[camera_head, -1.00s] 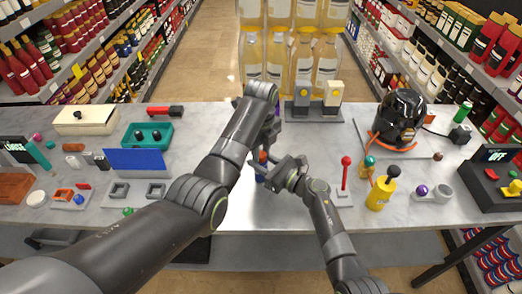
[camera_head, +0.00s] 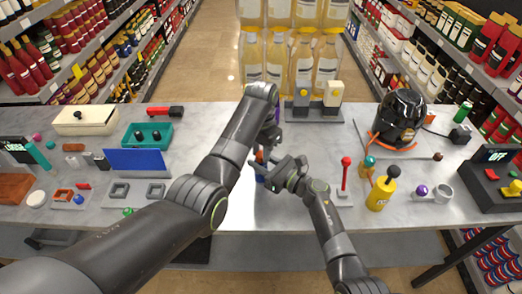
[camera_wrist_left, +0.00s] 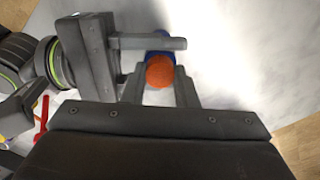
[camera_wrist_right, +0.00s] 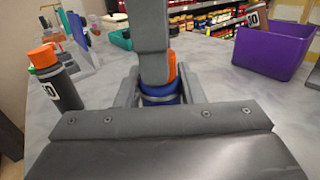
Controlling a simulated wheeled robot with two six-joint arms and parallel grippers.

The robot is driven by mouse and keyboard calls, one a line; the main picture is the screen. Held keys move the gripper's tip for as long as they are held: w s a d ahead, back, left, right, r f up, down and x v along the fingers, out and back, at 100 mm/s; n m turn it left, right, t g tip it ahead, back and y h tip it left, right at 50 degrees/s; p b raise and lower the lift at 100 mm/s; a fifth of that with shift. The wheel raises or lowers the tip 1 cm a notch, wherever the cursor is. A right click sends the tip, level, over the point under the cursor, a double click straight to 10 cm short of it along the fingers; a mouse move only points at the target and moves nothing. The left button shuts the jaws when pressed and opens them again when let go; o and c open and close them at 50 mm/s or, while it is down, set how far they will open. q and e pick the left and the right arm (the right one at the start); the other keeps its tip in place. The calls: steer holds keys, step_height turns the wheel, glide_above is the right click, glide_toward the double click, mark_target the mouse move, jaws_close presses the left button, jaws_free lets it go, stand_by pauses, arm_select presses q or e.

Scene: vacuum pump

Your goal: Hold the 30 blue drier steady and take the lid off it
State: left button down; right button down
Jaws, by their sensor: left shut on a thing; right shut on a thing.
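The blue drier (camera_head: 260,178) stands upright on the table in front of me, largely hidden by my grippers. Its blue body shows low between the right fingers in the right wrist view (camera_wrist_right: 160,88). Its orange lid (camera_wrist_left: 160,72) is on top, between the fingers of my left gripper (camera_wrist_left: 160,88). The lid also shows in the right wrist view (camera_wrist_right: 173,66), partly behind a left finger. My left gripper is shut on the lid from above. My right gripper (camera_head: 278,172) is shut on the blue body from the right side, below the left one.
A purple bin (camera_wrist_right: 270,52) and a dark bottle with an orange cap (camera_wrist_right: 58,80) stand farther off. A red-knobbed lever (camera_head: 345,175) and a yellow bottle (camera_head: 381,192) are right of my right arm. A blue panel (camera_head: 138,161) is on the left.

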arm_select(q)
steer(key=n, duration=0.9)
steer(key=shift+r+n, duration=0.1)
steer(key=shift+n, duration=0.3)
steer(key=n, duration=0.4)
steer(key=shift+n, duration=0.4)
steer(key=n, duration=0.5)
steer(key=shift+n, duration=0.4)
steer(key=shift+w+r, duration=0.1)
steer(key=shift+r, duration=0.05)
steer(key=shift+r, duration=0.95)
